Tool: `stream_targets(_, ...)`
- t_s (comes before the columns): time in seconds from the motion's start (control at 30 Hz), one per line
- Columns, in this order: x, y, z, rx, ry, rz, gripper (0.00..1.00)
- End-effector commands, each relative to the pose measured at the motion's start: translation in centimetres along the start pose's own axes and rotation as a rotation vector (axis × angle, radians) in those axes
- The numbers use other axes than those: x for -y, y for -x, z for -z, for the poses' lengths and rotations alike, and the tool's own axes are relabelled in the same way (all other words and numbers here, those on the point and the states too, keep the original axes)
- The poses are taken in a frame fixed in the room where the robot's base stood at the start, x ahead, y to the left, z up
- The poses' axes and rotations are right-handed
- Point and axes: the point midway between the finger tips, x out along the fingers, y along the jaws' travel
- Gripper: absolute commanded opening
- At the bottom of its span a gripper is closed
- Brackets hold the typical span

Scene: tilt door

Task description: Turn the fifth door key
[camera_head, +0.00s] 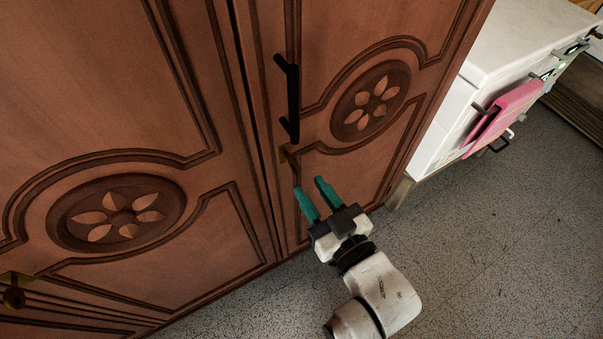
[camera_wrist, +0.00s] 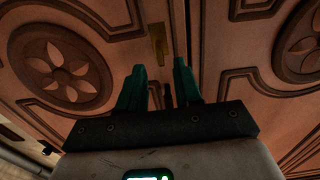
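A tall brown carved wooden door front (camera_head: 120,212) fills the left of the head view. A small brass plate (camera_head: 285,153) sits on it just below a black bar handle (camera_head: 288,98). The brass plate also shows in the wrist view (camera_wrist: 158,42), beyond my fingertips. A second brass fitting (camera_head: 14,290) with a dark round part is at the lower left edge. I cannot tell which key is the fifth. My gripper (camera_head: 309,184) is open, its green fingers pointing at the door below the plate. In the wrist view, narrow dark shapes (camera_wrist: 167,95) show between the fingers; I cannot tell what they are.
A white cabinet (camera_head: 520,45) with a pink cloth (camera_head: 505,115) over a handle stands at the right. Speckled grey floor (camera_head: 500,240) is clear at the lower right. The carved doors stand close in front of my gripper.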

Motion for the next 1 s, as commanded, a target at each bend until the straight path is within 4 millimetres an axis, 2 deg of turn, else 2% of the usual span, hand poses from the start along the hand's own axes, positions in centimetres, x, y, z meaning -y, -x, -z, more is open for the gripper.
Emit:
stream_targets(0.1, 0.0, 1.8, -0.1, 0.001, 0.000, 0.001, 0.34)
stream_targets(0.3, 0.0, 3.2, 0.0, 0.000, 0.000, 0.000, 0.34)
stream_targets(0.9, 0.0, 3.4, 0.0, 0.001, 0.000, -0.001, 0.34)
stream_targets(1.0, -0.6, 3.5, -0.5, 0.030, 0.001, -0.012, 0.34)
